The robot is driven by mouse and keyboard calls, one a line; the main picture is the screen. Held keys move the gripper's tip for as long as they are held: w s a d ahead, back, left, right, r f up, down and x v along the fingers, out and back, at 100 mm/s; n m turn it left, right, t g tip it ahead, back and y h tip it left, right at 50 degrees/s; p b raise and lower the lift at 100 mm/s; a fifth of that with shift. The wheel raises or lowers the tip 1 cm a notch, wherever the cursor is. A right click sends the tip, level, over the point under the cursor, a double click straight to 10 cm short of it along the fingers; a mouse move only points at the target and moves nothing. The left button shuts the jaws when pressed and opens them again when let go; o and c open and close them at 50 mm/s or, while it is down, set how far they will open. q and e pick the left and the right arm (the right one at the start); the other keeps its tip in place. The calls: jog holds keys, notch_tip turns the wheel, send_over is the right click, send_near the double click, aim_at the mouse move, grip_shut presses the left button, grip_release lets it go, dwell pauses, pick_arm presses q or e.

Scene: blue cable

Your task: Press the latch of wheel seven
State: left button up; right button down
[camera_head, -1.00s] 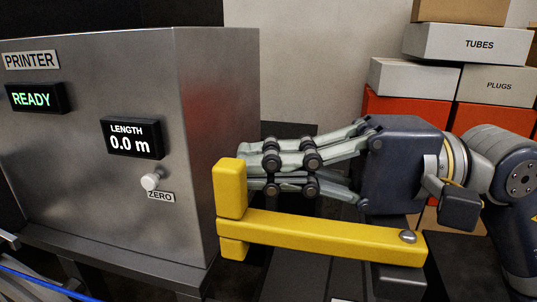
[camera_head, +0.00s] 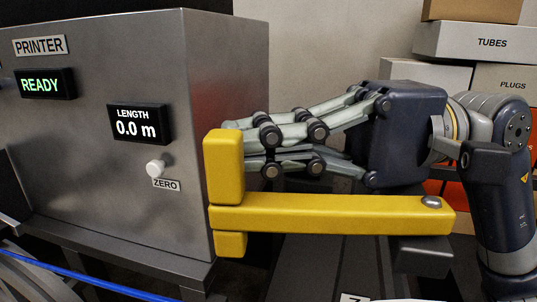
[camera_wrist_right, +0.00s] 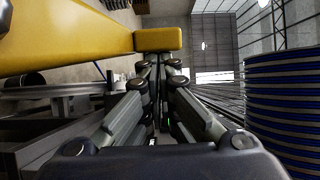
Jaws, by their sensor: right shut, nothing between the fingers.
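A yellow latch bar (camera_head: 330,214) with an upright yellow end block (camera_head: 224,165) lies in front of the printer's right edge in the head view. A round grey pivot (camera_head: 432,202) shows at its right end. My right gripper (camera_head: 232,145) is shut and empty. Its fingers lie above the bar, with their tips beside or behind the end block; I cannot tell whether they touch. The right wrist view shows the closed fingertips (camera_wrist_right: 160,60) just below the yellow end block (camera_wrist_right: 158,40). A white label cut off at the bottom edge may read 7. My left gripper is not in view.
The metal printer (camera_head: 100,190) at left shows READY and a length of 0.0 m, with a white zero knob (camera_head: 156,167). A blue cable (camera_head: 90,284) runs at lower left. Stacked boxes (camera_head: 490,42) stand behind my right arm. A blue coil (camera_wrist_right: 280,105) fills the wrist view's right side.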

aim_at(238, 183)
jog(key=s+g+b, duration=0.1)
jog(key=s+n+b, duration=0.1)
jog(key=s+b, duration=0.1)
jog(key=s+a+n+g+b, duration=0.1)
jog(key=s+b, duration=0.1)
jog(key=shift+s+a+f+g+h, duration=0.1)
jog(key=shift+f+g+h, duration=0.1)
jog(key=shift+g+h, duration=0.15)
jog(key=shift+s+r+n+g+h+b, duration=0.1)
jog(key=shift+s+n+g+h+b, duration=0.25)
jog(key=shift+s+g, duration=0.2)
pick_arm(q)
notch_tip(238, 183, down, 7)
pick_arm(e)
jog(key=shift+s+n+g, duration=0.25)
jog(key=shift+g, duration=0.15)
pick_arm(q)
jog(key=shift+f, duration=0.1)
pick_arm(e)
jog(key=shift+s+r, duration=0.1)
jog(key=shift+s, duration=0.05)
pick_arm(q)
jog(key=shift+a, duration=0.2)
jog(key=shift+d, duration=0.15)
pick_arm(e)
jog(key=v, duration=1.2)
jog(key=shift+w, duration=0.2)
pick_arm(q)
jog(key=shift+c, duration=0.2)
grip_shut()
